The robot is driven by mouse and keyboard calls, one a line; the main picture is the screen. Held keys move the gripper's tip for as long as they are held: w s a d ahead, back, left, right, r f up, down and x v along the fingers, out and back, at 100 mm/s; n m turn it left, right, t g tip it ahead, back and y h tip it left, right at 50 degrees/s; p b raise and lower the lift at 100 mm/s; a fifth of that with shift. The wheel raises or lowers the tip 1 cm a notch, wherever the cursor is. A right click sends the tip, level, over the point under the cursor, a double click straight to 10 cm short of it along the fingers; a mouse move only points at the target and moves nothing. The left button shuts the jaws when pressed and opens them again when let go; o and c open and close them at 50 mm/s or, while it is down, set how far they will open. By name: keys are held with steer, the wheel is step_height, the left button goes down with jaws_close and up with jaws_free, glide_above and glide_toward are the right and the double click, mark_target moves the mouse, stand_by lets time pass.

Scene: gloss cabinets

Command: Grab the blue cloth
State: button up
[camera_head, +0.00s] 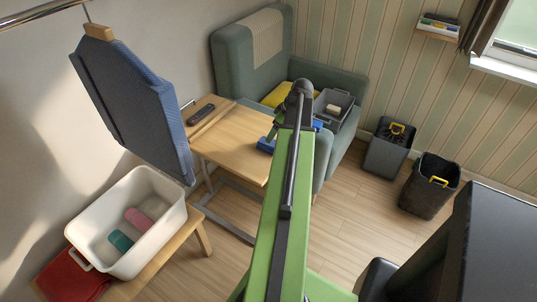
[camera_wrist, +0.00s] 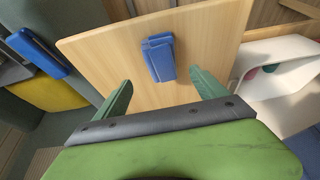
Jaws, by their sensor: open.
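A folded blue cloth (camera_wrist: 159,58) lies on the small wooden table, ahead of my fingers in the wrist view. In the head view the blue cloth (camera_head: 266,145) shows at the table's right edge, partly hidden by my arm. My gripper (camera_wrist: 162,94) is open, with its two green fingers spread apart and nothing between them. The cloth lies beyond the fingertips, roughly centred between them, and is not gripped.
The wooden table (camera_head: 237,155) also holds a dark remote (camera_head: 201,114). A second blue item (camera_wrist: 38,52) is by the armchair (camera_head: 235,62). A grey crate (camera_head: 345,98) rests on the chair. A white tub (camera_head: 160,250) stands on a bench; a blue padded board (camera_head: 130,95) hangs above.

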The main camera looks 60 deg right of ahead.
mark_target(274, 143)
steer(key=b+x, duration=0.2)
steer(key=x, duration=0.2)
steer(key=shift+s, duration=0.2)
steer(key=shift+w, duration=0.1)
steer(key=b+x, duration=0.5)
steer(key=shift+a+f, duration=0.2)
steer(key=shift+r, duration=0.2)
steer(key=shift+f, duration=0.15)
steer(key=shift+c, duration=0.3)
steer(key=c, duration=1.4)
